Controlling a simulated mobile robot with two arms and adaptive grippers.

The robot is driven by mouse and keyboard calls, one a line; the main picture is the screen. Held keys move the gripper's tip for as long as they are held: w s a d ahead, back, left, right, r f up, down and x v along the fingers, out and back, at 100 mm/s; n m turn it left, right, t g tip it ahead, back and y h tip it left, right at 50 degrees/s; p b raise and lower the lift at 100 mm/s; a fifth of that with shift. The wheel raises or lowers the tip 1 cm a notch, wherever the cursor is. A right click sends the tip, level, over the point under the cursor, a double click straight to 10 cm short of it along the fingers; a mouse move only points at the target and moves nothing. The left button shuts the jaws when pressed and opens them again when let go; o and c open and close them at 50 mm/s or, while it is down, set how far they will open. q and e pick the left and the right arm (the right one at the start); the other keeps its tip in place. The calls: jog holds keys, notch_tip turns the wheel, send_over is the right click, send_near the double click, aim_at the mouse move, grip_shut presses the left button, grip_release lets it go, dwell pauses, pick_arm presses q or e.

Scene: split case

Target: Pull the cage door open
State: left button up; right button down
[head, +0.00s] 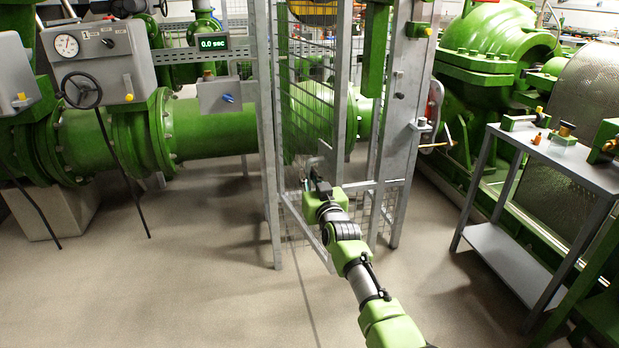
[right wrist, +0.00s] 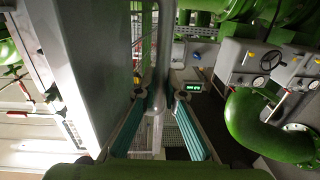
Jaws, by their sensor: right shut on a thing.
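The cage door (head: 312,100) is a grey-framed wire mesh panel in the middle of the head view, between the tall grey posts of the cage. A low grey bar slants from it toward me, and my arm partly covers it. How far the door stands open is hard to tell. My right gripper (head: 316,174) is at the door's lower part. In the right wrist view its two teal fingers are closed around an upright grey bar (right wrist: 159,85). The gripper hides the exact contact in the head view. My left gripper is not in view.
A grey post (head: 265,130) stands left of the door, and a wide grey post (head: 405,90) with a red-handled lock stands right. A grey side table (head: 560,160) is at the right. Green pipes (head: 210,128) run behind. The floor in front is clear on the left.

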jog(key=c, duration=2.2)
grip_release()
jog(key=shift+r, duration=0.2)
jog(key=shift+o, duration=0.5)
jog(key=shift+w+f, duration=0.1)
jog(key=shift+s+d+f, duration=0.1)
jog(key=shift+s+d, duration=0.05)
jog(key=shift+s, duration=0.35)
jog(key=v, duration=0.6)
jog(key=shift+s, duration=0.25)
